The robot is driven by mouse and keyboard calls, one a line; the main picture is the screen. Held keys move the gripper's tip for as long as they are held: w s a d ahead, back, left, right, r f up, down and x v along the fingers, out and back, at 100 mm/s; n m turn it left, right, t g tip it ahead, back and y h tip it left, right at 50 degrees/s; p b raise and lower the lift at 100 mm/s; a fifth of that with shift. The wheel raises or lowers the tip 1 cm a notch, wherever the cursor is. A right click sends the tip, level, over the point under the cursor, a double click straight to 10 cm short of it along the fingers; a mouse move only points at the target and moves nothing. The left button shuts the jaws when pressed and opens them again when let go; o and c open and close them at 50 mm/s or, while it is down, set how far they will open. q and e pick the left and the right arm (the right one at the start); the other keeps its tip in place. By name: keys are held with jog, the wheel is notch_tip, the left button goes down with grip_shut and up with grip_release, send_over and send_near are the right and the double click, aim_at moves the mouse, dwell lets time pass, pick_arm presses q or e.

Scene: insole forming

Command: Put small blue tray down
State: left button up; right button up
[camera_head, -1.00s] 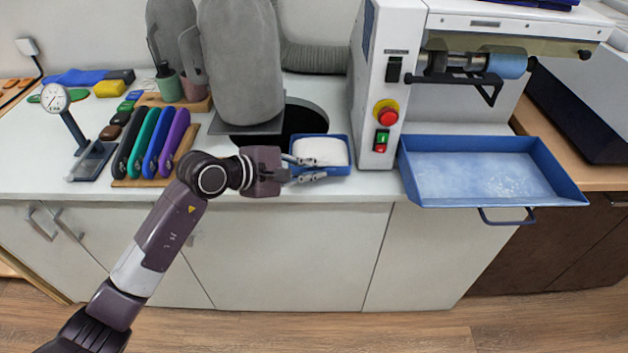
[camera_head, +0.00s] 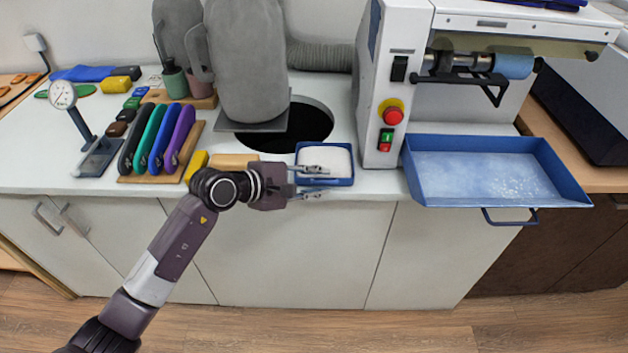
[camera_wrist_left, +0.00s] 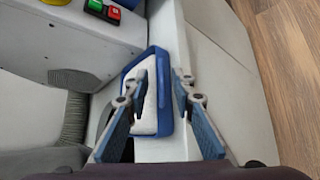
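The small blue tray (camera_head: 350,182) holds a flat white filling and rests on the white counter near its front edge, left of the machine. It also shows in the left wrist view (camera_wrist_left: 152,54). My left gripper (camera_head: 322,180) is at the tray's front left, open. One finger lies over the white filling and the other is outside the front wall. In the left wrist view the fingertips (camera_wrist_left: 160,78) are apart, with the tray's near wall between them and a gap visible. My right gripper is not in view.
The machine (camera_head: 402,60) stands just right of the tray, with a larger blue tray (camera_head: 580,195) on its front. A round dark hole (camera_head: 305,125) lies behind. Several colored handles (camera_head: 160,140) and a dial gauge (camera_head: 62,95) are on the left.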

pick_arm(q)
jog(key=b+v, duration=0.2)
jog(key=v, duration=1)
